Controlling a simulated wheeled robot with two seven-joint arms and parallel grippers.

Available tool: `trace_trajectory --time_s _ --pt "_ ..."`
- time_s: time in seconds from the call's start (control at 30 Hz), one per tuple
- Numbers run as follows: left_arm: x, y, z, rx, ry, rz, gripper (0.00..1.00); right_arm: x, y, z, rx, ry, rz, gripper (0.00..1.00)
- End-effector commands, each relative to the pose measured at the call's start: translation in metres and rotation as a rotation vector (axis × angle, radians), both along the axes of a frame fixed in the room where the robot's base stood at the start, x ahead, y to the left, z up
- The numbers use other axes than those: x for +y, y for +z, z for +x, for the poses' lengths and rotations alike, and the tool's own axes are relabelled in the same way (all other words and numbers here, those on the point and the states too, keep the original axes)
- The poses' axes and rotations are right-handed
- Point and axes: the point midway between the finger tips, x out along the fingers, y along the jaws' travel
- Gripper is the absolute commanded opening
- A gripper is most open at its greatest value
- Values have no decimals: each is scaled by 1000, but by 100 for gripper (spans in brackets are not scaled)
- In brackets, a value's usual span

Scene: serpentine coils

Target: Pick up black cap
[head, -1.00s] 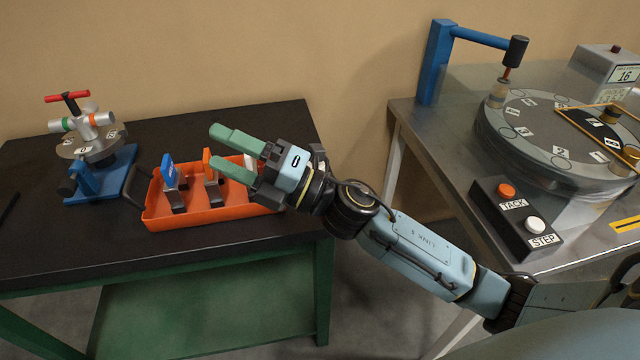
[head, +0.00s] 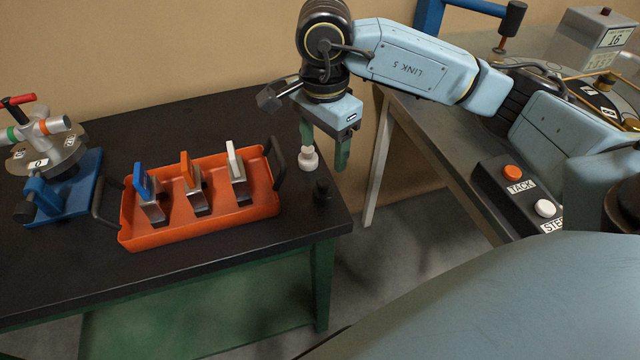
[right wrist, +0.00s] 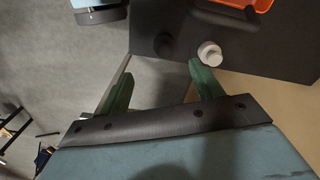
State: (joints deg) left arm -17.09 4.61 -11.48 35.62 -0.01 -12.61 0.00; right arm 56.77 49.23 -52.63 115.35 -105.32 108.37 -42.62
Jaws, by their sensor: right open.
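The black cap (head: 321,190) stands on the dark table top near its right edge, in front of a white cap (head: 308,158). In the right wrist view the black cap (right wrist: 163,45) lies ahead of the fingertips, left of the white cap (right wrist: 210,53). My right gripper (head: 325,160) points down with its green fingers apart and empty. In the head view its left finger stands just behind the white cap; whether they touch I cannot tell. The right gripper also shows in the right wrist view (right wrist: 158,75). My left gripper is not in view.
An orange tray (head: 205,233) with blue, orange and white tagged pieces sits left of the caps. A blue-based valve fixture (head: 65,190) stands at the far left. A metal table with a TACK and STEP button box (head: 520,195) is at right, across a gap.

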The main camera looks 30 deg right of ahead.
Motion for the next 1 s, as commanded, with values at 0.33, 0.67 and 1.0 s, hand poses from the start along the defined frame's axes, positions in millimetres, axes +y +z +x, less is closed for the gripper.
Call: trace_trajectory --time_s 0.33,0.67,1.0 --pt "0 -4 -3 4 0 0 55 0 -64 0 4 0 1 65" --pt "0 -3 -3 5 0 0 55 -1 -94 5 6 -1 2 65" --pt "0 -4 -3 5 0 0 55 -2 -126 8 2 0 3 65"
